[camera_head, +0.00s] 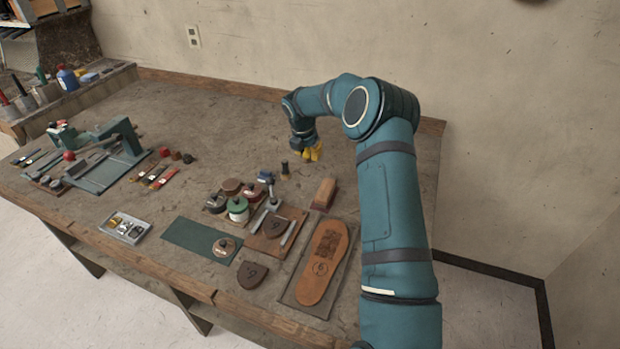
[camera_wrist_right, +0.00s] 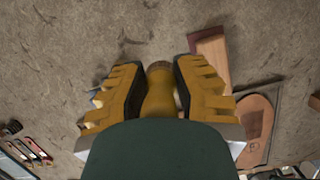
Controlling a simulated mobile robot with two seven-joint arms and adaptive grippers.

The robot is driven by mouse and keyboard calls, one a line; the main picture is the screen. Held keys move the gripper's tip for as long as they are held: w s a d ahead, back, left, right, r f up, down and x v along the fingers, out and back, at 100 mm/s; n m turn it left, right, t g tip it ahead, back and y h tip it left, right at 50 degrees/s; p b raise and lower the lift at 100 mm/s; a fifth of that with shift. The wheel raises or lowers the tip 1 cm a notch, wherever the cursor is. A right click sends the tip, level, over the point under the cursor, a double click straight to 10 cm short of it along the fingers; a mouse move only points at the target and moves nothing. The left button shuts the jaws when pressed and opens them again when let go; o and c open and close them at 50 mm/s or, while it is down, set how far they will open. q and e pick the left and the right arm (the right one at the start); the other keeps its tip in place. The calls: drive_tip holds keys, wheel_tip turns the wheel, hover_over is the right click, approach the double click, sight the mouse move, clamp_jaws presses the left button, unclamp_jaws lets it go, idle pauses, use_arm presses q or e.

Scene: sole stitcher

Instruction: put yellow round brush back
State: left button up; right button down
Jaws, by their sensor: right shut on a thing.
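My right gripper (camera_head: 310,153), with yellow fingers, is above the bench's back right part. In the right wrist view (camera_wrist_right: 160,95) it is shut on the yellow round brush (camera_wrist_right: 160,92), whose yellow-brown rounded body shows between the fingers. Its lower part is hidden by the dark green gripper body. In the head view the brush cannot be told apart from the yellow fingers. My left gripper is not in view.
A wooden block brush (camera_head: 324,193) and a leather sole (camera_head: 322,262) lie nearer the front. Tins and a green spool (camera_head: 238,209) cluster to the left. The bench (camera_head: 235,125) is bare behind.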

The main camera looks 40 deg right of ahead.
hover_over(310, 181)
drive_tip(key=f, duration=0.5)
drive_tip(key=shift+s+a+f, duration=0.15)
drive_tip(key=shift+a+f, duration=0.15)
drive_tip(key=shift+a, duration=0.1)
drive_tip(key=shift+f+b, duration=0.4)
drive_tip(key=shift+f, duration=1.55)
drive_tip(key=shift+f, duration=0.15)
drive_tip(key=c, duration=0.8)
unclamp_jaws()
drive_tip(key=shift+c, duration=0.2)
